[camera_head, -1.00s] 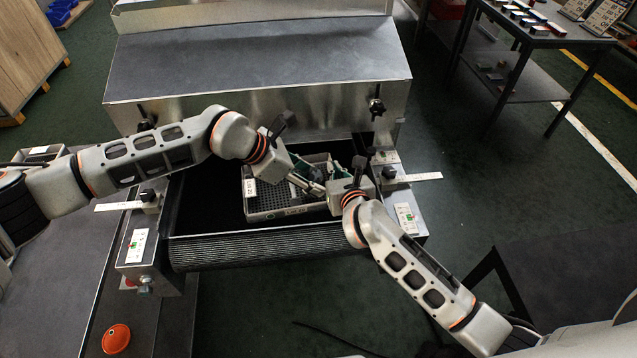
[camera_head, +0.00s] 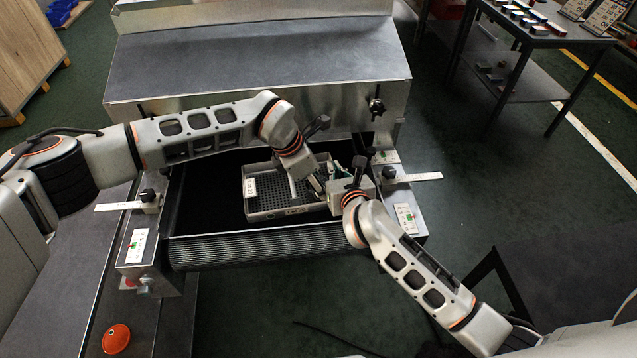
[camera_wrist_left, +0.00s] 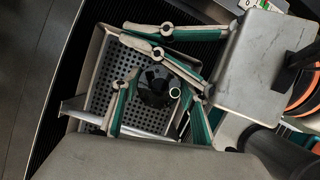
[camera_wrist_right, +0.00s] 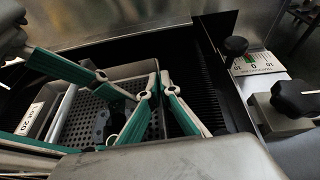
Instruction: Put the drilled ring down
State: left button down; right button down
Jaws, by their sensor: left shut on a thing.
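My left gripper (camera_wrist_left: 160,92) is over the perforated grey tray (camera_head: 290,211), which also shows in the left wrist view (camera_wrist_left: 98,82). Its green-lined fingers are shut on a dark piece (camera_wrist_left: 153,84), apparently the drilled ring, with a small pale-rimmed opening beside it. The fingers hide much of it, and whether it touches the tray floor is unclear. My right gripper (camera_wrist_right: 157,78) is at the tray's right side, close to the left gripper. Its fingertips are near each other, with nothing clearly seen between them.
A pale rod (camera_wrist_right: 61,114) shows at the tray's labelled side. Knobs and scale plates (camera_head: 420,177) flank the belt. Belt left of the tray is clear.

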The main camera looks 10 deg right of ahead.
jog(key=shift+a+f, duration=0.1)
pick_arm(q)
jog(key=c, duration=1.4)
grip_release()
jog(key=shift+f, duration=0.15)
jog(key=shift+c, duration=0.2)
jog(key=v, duration=1.2)
jog(key=shift+a, duration=0.15)
pick_arm(e)
jog(key=c, duration=2.2)
grip_release()
jog(key=shift+s, duration=0.1)
